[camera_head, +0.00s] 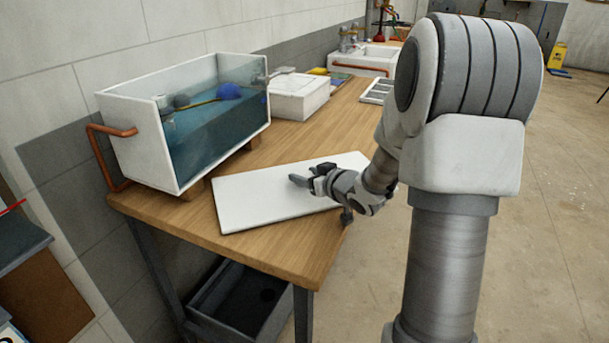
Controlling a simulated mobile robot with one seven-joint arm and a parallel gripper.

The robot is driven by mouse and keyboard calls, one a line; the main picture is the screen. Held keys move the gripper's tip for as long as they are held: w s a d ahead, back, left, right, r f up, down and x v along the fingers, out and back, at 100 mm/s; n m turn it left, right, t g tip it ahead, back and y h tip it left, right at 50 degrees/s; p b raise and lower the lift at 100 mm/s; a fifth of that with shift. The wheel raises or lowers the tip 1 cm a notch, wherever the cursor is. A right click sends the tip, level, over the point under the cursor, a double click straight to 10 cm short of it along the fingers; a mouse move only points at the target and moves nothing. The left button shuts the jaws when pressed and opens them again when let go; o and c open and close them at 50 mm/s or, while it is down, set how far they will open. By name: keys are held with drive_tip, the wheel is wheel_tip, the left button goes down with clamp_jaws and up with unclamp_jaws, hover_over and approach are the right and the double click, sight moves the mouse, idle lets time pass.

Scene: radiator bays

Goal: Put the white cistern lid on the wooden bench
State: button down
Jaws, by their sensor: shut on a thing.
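The white cistern lid (262,203) is a flat, white rectangular slab. It is over the near part of the wooden bench (290,255), in front of the open cistern, and looks level. Whether it rests fully on the wood or is held slightly above it is hard to tell. My gripper (318,184) reaches in from the right and is shut on the lid near its front right edge. My gripper and wrist hide part of that edge, so the exact contact of the fingers is not clear.
A cutaway cistern (130,133) with water, a blue float and a copper pipe stands at the bench's back left. A white box (298,97) stands behind it, with a sink (362,62) farther along. A dark crate (243,300) sits below. Bare wood shows at the front edge.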

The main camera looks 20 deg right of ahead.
drive_tip(key=shift+c, duration=0.7)
unclamp_jaws()
drive_tip(key=p+v, duration=0.3)
drive_tip(key=v, duration=0.7)
drive_tip(key=shift+s+d+r, duration=0.15)
drive_tip(key=shift+s+r, duration=0.1)
drive_tip(key=shift+s, duration=0.1)
drive_tip(key=shift+s+r+p, duration=0.1)
drive_tip(key=shift+s+p, duration=0.25)
drive_tip(key=shift+s, duration=0.25)
